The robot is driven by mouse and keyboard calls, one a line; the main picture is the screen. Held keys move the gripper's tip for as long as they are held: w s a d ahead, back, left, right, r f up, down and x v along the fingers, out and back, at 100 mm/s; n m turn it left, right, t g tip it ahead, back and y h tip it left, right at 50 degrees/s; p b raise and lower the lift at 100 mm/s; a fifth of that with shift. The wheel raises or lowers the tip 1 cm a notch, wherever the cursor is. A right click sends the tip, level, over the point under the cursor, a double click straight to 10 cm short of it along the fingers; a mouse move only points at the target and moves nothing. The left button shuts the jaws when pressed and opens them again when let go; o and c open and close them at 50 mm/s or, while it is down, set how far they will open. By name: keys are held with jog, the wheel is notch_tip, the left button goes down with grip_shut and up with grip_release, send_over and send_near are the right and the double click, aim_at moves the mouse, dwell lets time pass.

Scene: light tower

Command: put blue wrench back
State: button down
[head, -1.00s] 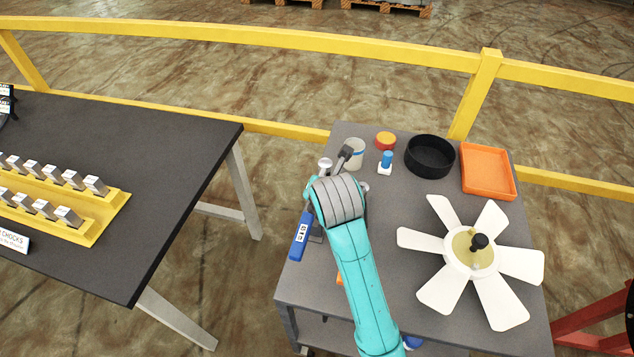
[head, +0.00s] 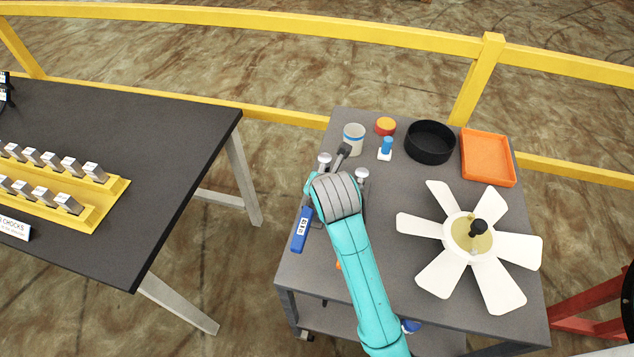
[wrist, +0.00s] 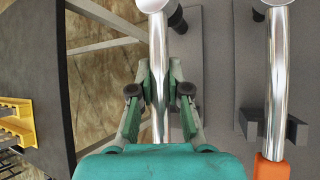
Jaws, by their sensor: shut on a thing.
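The blue wrench has a blue handle (head: 301,230) with a white label and a chrome end (head: 324,160). It lies along the left side of the grey cart top (head: 385,285). In the wrist view my gripper (wrist: 158,88) is shut on its chrome shaft (wrist: 157,45). In the head view my teal arm hides the gripper and part of the shaft. Whether the wrench touches the surface beneath it I cannot tell.
A second wrench with an orange handle (wrist: 271,168) lies parallel on the right, near dark holder blocks (wrist: 297,130). A cup (head: 353,138), a black bowl (head: 430,142), an orange tray (head: 488,157) and a white fan (head: 508,247) occupy the cart. A yellow rail (head: 250,35) runs behind.

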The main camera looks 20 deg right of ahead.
jog(key=shift+f, duration=0.25)
jog(key=shift+f, duration=1.25)
jog(key=c, duration=1.1)
grip_release()
jog(key=shift+o, duration=0.2)
jog(key=shift+f, duration=0.1)
jog(key=shift+s, duration=0.1)
jog(key=v, duration=1.2)
